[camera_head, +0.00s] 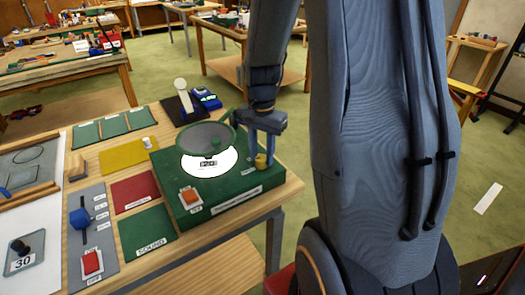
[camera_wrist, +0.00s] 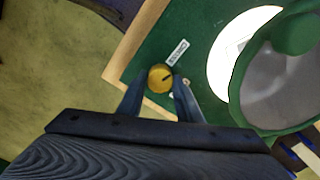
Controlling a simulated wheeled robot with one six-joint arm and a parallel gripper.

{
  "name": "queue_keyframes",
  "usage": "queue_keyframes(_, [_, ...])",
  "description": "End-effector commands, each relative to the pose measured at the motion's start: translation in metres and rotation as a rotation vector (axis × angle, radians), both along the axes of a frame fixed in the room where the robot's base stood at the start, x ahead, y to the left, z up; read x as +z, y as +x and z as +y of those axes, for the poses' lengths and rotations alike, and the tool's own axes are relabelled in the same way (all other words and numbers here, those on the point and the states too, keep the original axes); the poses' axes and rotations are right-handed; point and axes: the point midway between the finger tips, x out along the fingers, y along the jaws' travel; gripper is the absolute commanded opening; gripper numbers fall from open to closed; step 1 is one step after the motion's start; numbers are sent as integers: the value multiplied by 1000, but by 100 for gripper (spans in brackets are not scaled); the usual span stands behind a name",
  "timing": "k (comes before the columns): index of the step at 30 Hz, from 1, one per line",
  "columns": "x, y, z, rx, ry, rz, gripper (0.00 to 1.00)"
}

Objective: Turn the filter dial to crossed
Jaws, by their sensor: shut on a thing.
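The filter dial is a small yellow knob (camera_head: 261,161) at the right back part of a green box (camera_head: 225,195). It also shows in the wrist view (camera_wrist: 160,77), with a dark pointer mark on its top. My gripper (camera_head: 262,150) reaches down over the box from above. In the wrist view its two fingers (camera_wrist: 160,88) stand on either side of the knob and are shut on it. A small white label (camera_wrist: 177,52) lies beside the knob; its wording is too small to read surely.
A round grey filter disc in a green frame (camera_head: 206,138) stands over a lit white circle (camera_head: 200,165) on the box, close left of my gripper. An orange-red button (camera_head: 190,196) is at the box's front left. The wooden table edge (camera_head: 290,190) lies just right.

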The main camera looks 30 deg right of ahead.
Motion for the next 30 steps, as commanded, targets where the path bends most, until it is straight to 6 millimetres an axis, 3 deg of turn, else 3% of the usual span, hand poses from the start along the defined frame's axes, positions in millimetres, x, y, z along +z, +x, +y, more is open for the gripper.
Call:
queue_keyframes(12, [1, 0, 0, 228, 0, -1, 10])
queue_keyframes(30, [1, 1, 0, 273, 0, -1, 10])
